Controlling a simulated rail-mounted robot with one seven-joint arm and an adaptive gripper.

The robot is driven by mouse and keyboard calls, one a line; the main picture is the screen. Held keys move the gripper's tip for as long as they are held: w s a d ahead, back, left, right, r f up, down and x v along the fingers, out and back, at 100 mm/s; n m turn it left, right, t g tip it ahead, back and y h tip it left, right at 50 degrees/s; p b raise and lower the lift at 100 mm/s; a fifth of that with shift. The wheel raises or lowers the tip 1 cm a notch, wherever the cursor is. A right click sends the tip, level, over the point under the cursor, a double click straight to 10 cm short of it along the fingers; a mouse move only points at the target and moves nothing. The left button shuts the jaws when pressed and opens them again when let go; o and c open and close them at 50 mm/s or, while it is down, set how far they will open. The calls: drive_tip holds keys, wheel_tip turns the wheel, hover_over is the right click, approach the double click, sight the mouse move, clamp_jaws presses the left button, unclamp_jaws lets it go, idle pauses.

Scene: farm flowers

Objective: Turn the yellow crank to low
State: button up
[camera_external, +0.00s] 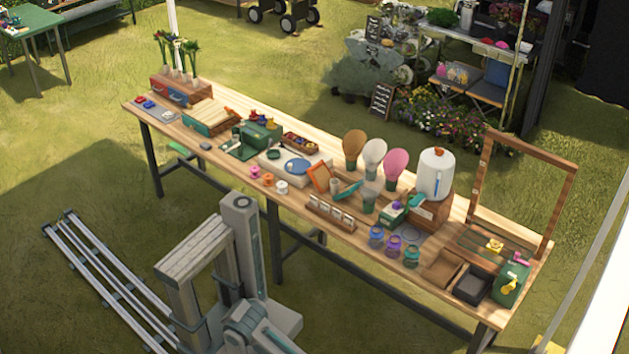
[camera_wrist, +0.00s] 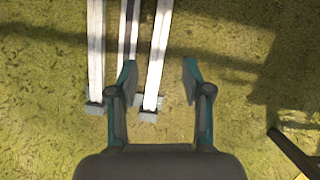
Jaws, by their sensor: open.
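A yellow crank (camera_external: 510,285) is on the front of a green box (camera_external: 513,269) at the right end of the long wooden table. A pink part sits on top of that box. The crank is too small to tell its setting, and no low mark is legible. A second yellow piece, a knob-like shape (camera_external: 494,246), is on the wooden slats behind. My gripper (camera_wrist: 160,75) is open and empty in the wrist view, over grass and rails, away from the crank. In the external view my gripper cannot be made out.
The long table (camera_external: 232,178) is crowded with flowers, trays, jars and tools. A black bin (camera_external: 473,286) and a brown bin (camera_external: 441,270) stand left of the green box. An upright wooden frame (camera_external: 559,210) rises behind it. Floor rails (camera_external: 100,275) lie on open grass.

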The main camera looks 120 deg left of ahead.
drive_tip(key=s+d+r+g+p, duration=0.1)
drive_tip(key=s+r+p, duration=0.1)
drive_tip(key=s, duration=0.4)
drive_tip(key=s+d+r+g+p, duration=0.1)
drive_tip(key=s+r+p, duration=0.1)
drive_tip(key=s+p, duration=0.2)
drive_tip(key=s+d+r+g+p, duration=0.1)
drive_tip(key=s+r+p, duration=0.2)
drive_tip(key=s, duration=0.4)
drive_tip(key=shift+s+d+m, duration=0.3)
drive_tip(key=shift+s+d, duration=0.05)
drive_tip(key=shift+s, duration=0.05)
drive_tip(key=m+t+y+p, duration=0.6)
drive_tip(key=m+t+y, duration=0.2)
drive_tip(key=m+y, duration=0.95)
approach(511, 288)
drive_tip(key=a, duration=0.1)
drive_tip(key=shift+n, duration=0.25)
drive_tip(key=a+p, duration=0.1)
drive_tip(key=a, duration=0.2)
drive_tip(key=a+p, duration=0.1)
drive_tip(key=a, duration=0.2)
drive_tip(key=a+p, duration=0.1)
drive_tip(key=a, duration=0.3)
drive_tip(key=shift+w, duration=0.4)
